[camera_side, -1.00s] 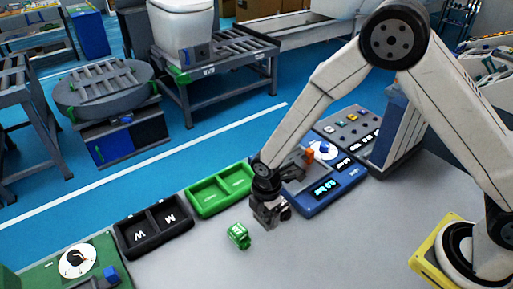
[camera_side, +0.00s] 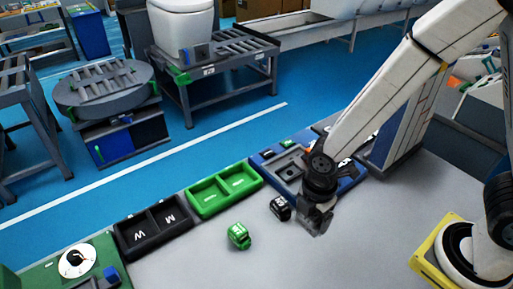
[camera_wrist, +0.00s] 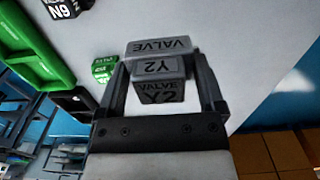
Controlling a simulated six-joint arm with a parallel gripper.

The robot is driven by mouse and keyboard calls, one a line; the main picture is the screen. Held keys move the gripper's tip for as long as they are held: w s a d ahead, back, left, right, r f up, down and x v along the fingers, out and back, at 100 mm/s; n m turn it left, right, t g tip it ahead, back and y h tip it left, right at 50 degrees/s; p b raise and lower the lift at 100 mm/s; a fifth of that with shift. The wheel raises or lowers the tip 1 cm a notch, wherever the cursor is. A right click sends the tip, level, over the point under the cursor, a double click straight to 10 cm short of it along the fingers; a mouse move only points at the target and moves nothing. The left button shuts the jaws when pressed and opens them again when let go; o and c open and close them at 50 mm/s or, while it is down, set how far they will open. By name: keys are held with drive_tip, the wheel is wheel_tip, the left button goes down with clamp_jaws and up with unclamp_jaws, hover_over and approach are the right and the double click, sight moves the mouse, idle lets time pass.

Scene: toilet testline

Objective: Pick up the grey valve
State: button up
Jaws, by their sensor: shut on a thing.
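The grey valve (camera_wrist: 160,70) is a blocky part marked "VALVE" and "Y2", seen in the wrist view between the two fingers. My gripper (camera_wrist: 165,85) is shut on it, with one finger along each side. In the side view my gripper (camera_side: 318,222) points down above the grey table, right of a black block. There the valve is hard to make out against the fingers, and I cannot tell its height above the table.
A black block (camera_side: 280,208) and a green valve (camera_side: 239,236) lie on the table to the left. Behind them are a green two-part tray (camera_side: 208,205), a black two-part tray (camera_side: 140,247) and a blue test panel (camera_side: 268,160). The table's front middle is clear.

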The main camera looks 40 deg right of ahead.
drive_tip(key=shift+s+d+r, duration=0.15)
drive_tip(key=shift+s, duration=0.25)
idle(0.4)
